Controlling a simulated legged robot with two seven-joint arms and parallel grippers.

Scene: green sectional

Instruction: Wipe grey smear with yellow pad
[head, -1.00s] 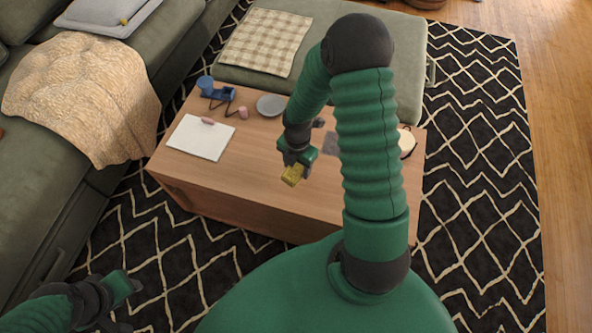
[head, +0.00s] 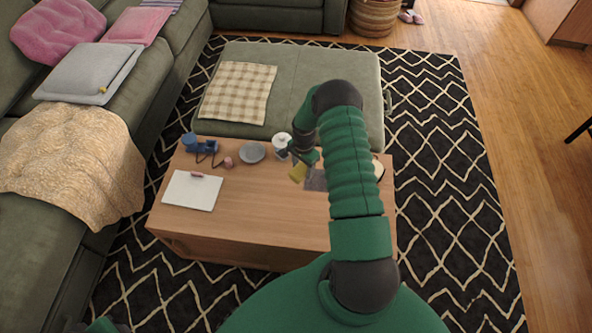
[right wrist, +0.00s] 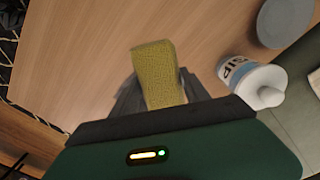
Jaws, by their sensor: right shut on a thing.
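The yellow pad (head: 299,172) is in my right gripper (head: 302,163), above the wooden table (head: 245,222). In the right wrist view the pad (right wrist: 158,75) sticks out between the fingers of the shut gripper (right wrist: 160,92). I cannot tell whether the pad touches the tabletop. A flat grey patch, the grey smear (head: 316,181), lies on the table just right of the pad, partly hidden by my right arm. I cannot make out the smear in the right wrist view. Only a sliver of my left gripper (head: 103,326) shows at the bottom edge; its fingers are out of frame.
A white lidded cup (head: 281,144) stands close behind the pad; it shows in the wrist view (right wrist: 248,82). A grey plate (head: 252,153), blue items (head: 205,146) and a white board (head: 192,190) lie farther left. The table's front middle is clear.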

